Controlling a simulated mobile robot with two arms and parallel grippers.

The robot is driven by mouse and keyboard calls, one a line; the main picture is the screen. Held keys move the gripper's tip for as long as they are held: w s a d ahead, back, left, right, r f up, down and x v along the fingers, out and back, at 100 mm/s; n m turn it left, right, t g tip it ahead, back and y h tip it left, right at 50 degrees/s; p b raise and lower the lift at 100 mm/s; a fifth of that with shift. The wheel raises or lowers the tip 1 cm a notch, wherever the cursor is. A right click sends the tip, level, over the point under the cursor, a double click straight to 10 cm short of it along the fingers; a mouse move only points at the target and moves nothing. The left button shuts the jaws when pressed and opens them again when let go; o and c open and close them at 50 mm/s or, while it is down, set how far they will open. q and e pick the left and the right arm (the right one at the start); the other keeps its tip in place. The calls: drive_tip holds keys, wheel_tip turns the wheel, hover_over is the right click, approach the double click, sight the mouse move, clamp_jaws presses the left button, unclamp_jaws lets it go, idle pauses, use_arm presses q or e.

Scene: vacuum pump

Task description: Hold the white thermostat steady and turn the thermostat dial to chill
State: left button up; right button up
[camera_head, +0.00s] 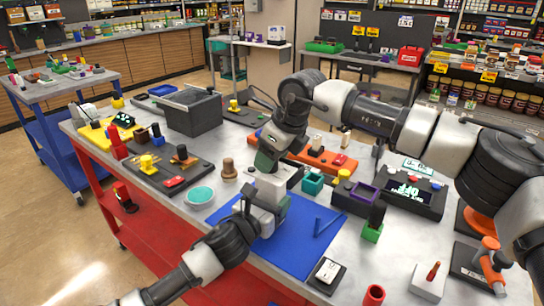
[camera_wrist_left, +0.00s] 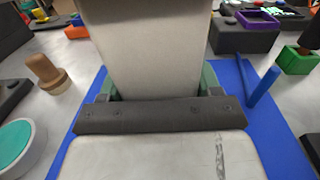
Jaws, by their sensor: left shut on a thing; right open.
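A pale white block, which I take to be the white thermostat (camera_head: 267,184), is over the blue mat (camera_head: 300,240) in the head view. In the left wrist view it is a large pale block (camera_wrist_left: 150,45) between green finger parts. My left gripper (camera_head: 272,200) is shut on it from the front. My right gripper (camera_head: 277,166) is open and comes down from above, close over the block. Whether it touches the block cannot be told. The dial and its markings are hidden, so its setting does not show.
A teal-topped round tub (camera_head: 201,195) and a brown knob (camera_head: 229,170) stand left of the mat. A teal open cube (camera_head: 313,183) and a green block (camera_head: 372,232) stand to the right. A grey bin (camera_head: 193,113) is farther back.

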drive_tip(key=shift+f, duration=0.25)
drive_tip(key=c, duration=0.9)
drive_tip(key=shift+c, duration=0.2)
drive_tip(key=shift+m, duration=0.3)
drive_tip(key=m, duration=0.2)
drive_tip(key=m+t+h, duration=0.1)
drive_tip(key=m, duration=0.2)
drive_tip(key=shift+a+r+t, duration=0.1)
drive_tip(key=shift+t, duration=0.2)
drive_tip(key=m+h, duration=0.1)
drive_tip(key=m, duration=0.2)
drive_tip(key=m+h, duration=0.1)
drive_tip(key=m, duration=0.2)
drive_tip(key=shift+a+t+h, duration=0.1)
drive_tip(key=shift+t+h, duration=0.2)
drive_tip(key=shift+h, duration=0.1)
use_arm(q)
drive_tip(key=shift+f, duration=0.1)
